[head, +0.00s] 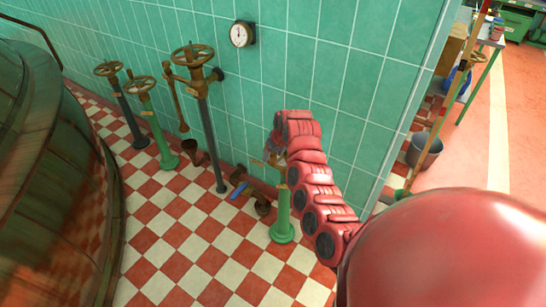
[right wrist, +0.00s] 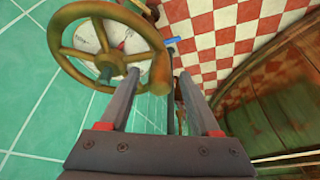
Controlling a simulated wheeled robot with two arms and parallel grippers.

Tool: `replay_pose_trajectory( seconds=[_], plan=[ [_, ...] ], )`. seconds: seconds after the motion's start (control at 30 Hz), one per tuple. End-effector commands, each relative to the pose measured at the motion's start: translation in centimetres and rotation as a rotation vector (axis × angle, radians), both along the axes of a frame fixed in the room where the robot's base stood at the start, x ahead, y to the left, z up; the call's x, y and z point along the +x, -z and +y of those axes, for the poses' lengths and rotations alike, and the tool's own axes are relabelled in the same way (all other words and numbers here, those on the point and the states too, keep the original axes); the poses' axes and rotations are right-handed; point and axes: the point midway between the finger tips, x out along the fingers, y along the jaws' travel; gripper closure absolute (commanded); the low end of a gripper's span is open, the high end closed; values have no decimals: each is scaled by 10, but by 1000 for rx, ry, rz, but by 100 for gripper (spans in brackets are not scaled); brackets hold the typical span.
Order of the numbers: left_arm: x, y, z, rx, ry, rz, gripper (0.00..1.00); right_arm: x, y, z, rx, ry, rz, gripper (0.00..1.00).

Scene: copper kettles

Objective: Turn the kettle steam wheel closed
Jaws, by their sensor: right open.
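A brass handwheel (right wrist: 66,58) with spokes fills the upper left of the right wrist view. My right gripper (right wrist: 159,74) is open, with one finger over the wheel and the other to the right of its rim. The right part of the rim shows between the fingertips; whether they touch it I cannot tell. In the head view my right gripper (head: 273,153) is beside the tiled wall, above a green pedestal (head: 282,225). My arm mostly hides the pedestal's top there. My left gripper is not in view.
More handwheels on posts stand to the left: a tall one (head: 192,55), a green one (head: 140,84) and a dark one (head: 108,68). A large round vessel (head: 45,170) is at far left. A gauge (head: 241,34) hangs on the wall. A bucket (head: 424,151) stands right.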

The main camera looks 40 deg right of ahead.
Motion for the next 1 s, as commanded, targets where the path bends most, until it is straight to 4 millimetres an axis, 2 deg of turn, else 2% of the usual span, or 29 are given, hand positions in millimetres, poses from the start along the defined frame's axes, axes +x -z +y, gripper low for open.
replay_pose_trajectory(
  seconds=[0.2, 0.53, 0.87, 0.9, 1.0],
  plan=[
    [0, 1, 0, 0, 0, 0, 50, 4, 14, 0, 4, 1, 4, 37],
    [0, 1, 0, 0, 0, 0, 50, 5, 15, 0, 3, 2, 1, 37],
    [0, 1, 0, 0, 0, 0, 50, 5, 15, 0, 3, 2, 1, 96],
    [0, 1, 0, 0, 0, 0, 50, 5, 15, 0, 3, 2, 1, 100],
    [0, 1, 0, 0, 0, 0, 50, 5, 15, 0, 3, 1, 1, 100]
  ],
)
